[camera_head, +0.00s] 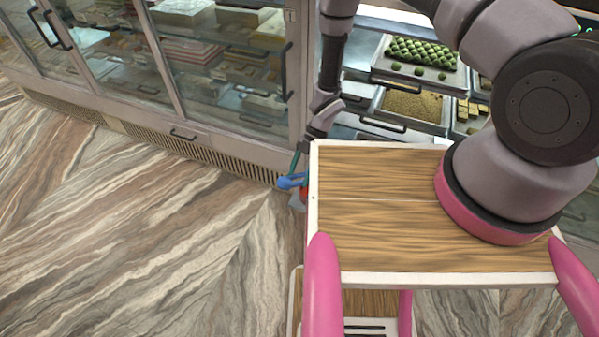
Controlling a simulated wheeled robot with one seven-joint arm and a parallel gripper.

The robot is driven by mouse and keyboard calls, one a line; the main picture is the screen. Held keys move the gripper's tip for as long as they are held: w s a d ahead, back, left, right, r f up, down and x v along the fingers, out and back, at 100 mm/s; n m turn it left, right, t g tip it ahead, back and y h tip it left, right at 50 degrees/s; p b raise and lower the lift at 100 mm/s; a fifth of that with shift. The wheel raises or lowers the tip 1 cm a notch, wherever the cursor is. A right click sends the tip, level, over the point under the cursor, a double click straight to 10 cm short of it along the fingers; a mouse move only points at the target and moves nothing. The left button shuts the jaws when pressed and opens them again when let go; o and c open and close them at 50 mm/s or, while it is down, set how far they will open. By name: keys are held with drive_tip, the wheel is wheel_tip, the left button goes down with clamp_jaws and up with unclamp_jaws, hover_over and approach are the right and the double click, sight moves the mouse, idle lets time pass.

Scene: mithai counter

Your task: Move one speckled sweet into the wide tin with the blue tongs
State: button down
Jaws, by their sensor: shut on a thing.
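My gripper (302,172) hangs low beside the counter front, partly hidden by my own wooden deck. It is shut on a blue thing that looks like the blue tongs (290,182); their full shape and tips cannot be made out. Green sweets (420,52) sit in rows on a metal tray (381,72) at the upper right, with a few loose at its front; speckles are too small to tell. No speckled sweet or wide tin can be picked out in this view.
A glass display case (222,72) with black handles runs along the back left. A tray of tan crumbly sweets (411,105) lies below the green ones, and cut pieces (468,112) sit to its right. The patterned floor (130,230) at left is clear.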

wheel_tip(320, 180, down, 8)
idle(0.5)
drive_tip(key=c, duration=0.7)
unclamp_jaws()
wheel_tip(320, 180, up, 10)
drive_tip(key=shift+r, duration=0.1)
idle(0.3)
